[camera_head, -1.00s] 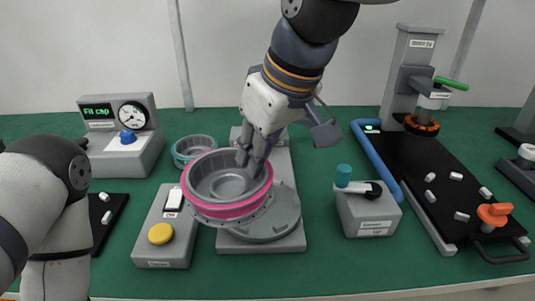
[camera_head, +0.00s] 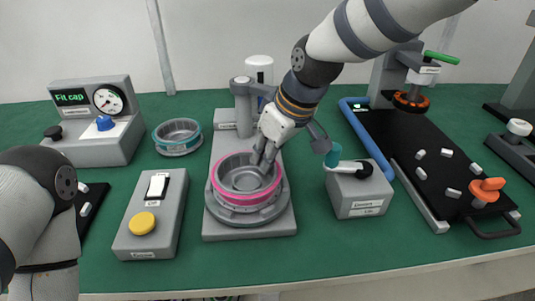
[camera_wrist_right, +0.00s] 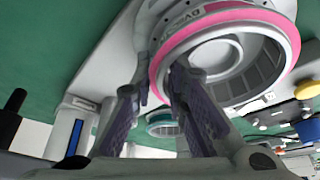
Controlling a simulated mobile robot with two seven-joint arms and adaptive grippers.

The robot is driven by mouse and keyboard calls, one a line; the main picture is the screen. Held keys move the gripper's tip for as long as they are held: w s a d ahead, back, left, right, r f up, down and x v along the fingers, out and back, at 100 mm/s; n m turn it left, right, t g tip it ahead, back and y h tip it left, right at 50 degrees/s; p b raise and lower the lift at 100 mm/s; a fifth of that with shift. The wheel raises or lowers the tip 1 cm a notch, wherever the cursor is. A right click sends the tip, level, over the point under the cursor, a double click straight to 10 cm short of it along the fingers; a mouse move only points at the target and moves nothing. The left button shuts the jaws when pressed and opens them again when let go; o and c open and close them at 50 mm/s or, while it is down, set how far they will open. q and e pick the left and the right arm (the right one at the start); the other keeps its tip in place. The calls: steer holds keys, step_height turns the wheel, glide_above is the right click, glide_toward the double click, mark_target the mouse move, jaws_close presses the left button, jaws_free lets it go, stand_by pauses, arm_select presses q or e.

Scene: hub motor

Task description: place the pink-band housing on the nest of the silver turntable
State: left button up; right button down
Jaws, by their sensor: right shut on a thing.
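The pink-band housing (camera_head: 232,194) is a grey open cup with a pink ring, above the round disc of the silver turntable (camera_head: 247,218) in the head view. It looks level and over the disc's middle; I cannot tell whether it is seated in the nest, which it hides. My right gripper (camera_head: 264,165) is shut on the housing's back right wall. In the right wrist view, the housing (camera_wrist_right: 262,22) is at the upper right, with its wall between the fingers (camera_wrist_right: 160,90). In the head view my left arm is at the left edge; its gripper is out of view.
A teal-band housing (camera_head: 178,132) stands on the green table, back left of the turntable. A switch box with a yellow button (camera_head: 141,223) is to the left. A grey box with a teal-ended lever (camera_head: 358,190) is close on the right. A post (camera_head: 243,105) rises behind the disc.

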steer(key=c, duration=1.6)
jaws_free()
arm_select(q)
steer(key=shift+w+r+t+p, duration=0.4)
steer(key=shift+w+r+p, duration=0.3)
steer(key=shift+w+r, duration=0.25)
arm_select(e)
steer(key=v, duration=1.2)
steer(key=shift+w+r, duration=0.1)
